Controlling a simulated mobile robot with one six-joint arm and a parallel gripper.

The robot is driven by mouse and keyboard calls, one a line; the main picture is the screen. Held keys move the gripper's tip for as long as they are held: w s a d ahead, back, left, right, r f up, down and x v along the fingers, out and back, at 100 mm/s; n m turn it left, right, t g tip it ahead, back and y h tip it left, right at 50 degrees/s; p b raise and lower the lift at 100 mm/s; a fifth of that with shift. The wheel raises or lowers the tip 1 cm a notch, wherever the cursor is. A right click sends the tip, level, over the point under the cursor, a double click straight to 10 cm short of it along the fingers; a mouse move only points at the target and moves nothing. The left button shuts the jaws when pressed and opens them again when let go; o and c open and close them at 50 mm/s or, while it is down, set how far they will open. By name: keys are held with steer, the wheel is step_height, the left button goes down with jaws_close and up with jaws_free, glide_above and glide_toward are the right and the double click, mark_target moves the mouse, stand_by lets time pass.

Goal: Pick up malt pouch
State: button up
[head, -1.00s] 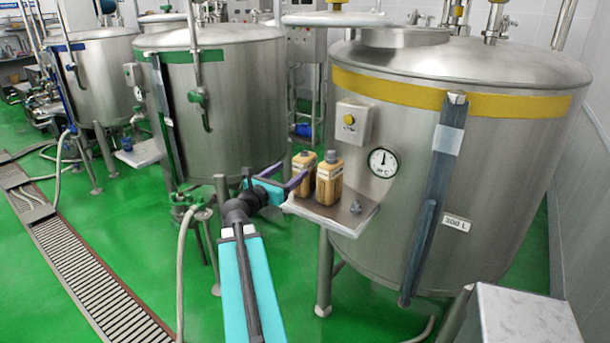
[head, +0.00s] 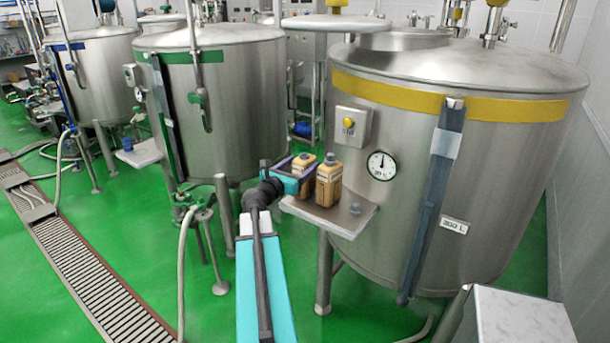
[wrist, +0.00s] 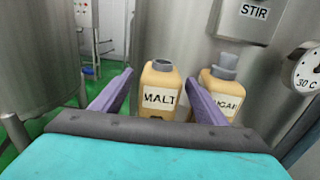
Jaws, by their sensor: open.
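In the head view the malt pouch (head: 305,164) stands at the left on a small metal shelf (head: 350,222) on the yellow-banded tank. My gripper (wrist: 157,90) is open, its purple fingers on either side of the malt pouch in the wrist view. In the head view my gripper (head: 297,170) reaches in from the left at shelf height. The pouch's lower part is hidden, and I cannot tell whether a finger touches it.
A similar sugar pouch (wrist: 217,92) stands close on the right, partly behind my right finger; it also shows in the head view (head: 329,184). A small grey knob (head: 355,208) sits at the shelf's right. The tank wall (head: 430,130) is close behind.

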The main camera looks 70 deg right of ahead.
mark_target(310, 157)
steer(key=shift+s+d, duration=0.1)
steer(key=shift+d, duration=0.45)
steer(key=shift+s+d+r+p, duration=0.1)
steer(key=shift+s+d+p, duration=0.1)
steer(key=shift+d+p, duration=0.6)
steer(key=shift+s+d+r+p, duration=0.15)
steer(key=shift+d+p, duration=0.3)
steer(key=shift+d, duration=0.6)
steer(key=shift+s+d+f, duration=0.15)
steer(key=shift+s+d, duration=0.05)
steer(key=shift+d, duration=0.45)
steer(key=shift+c, duration=0.2)
jaws_close()
